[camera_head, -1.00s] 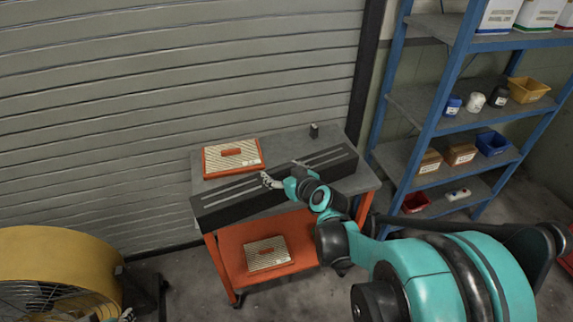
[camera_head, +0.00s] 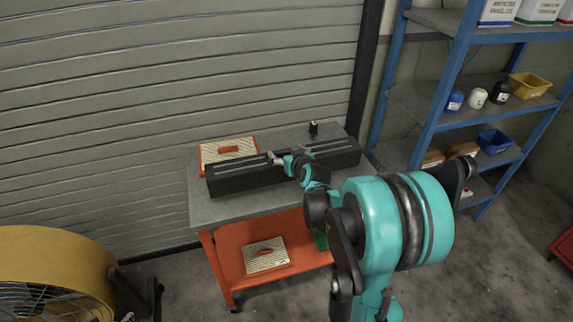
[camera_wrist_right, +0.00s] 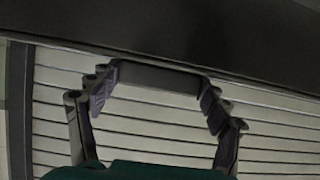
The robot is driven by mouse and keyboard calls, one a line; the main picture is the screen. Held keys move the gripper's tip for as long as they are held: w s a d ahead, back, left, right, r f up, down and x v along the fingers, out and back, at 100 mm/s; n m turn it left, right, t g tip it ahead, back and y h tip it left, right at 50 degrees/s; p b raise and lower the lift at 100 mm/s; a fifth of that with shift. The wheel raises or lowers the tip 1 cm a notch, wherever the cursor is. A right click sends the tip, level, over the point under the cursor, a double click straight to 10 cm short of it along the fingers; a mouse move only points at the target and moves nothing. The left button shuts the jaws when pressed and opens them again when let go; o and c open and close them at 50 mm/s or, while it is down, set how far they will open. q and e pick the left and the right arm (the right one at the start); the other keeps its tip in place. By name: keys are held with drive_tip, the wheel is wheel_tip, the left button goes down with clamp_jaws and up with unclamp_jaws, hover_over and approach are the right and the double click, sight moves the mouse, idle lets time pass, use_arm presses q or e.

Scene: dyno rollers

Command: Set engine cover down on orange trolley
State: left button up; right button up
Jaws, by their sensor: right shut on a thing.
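In the right wrist view the gripper fingers (camera_wrist_right: 157,98) are at both sides of a dark bar, with the cover's dark underside or side (camera_wrist_right: 150,28) across the top.
An orange-edged ribbed panel (camera_head: 228,150) lies behind the cover, partly hidden. A small black item (camera_head: 313,128) stands at the back. A similar panel (camera_head: 266,256) lies on the lower shelf. A yellow fan (camera_head: 60,262) is left, a blue rack (camera_head: 425,125) right.

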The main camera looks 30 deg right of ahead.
drive_tip(key=shift+f+b, duration=0.9)
drive_tip(key=shift+f, duration=0.95)
drive_tip(key=shift+f, duration=0.1)
drive_tip(key=o, duration=1.4)
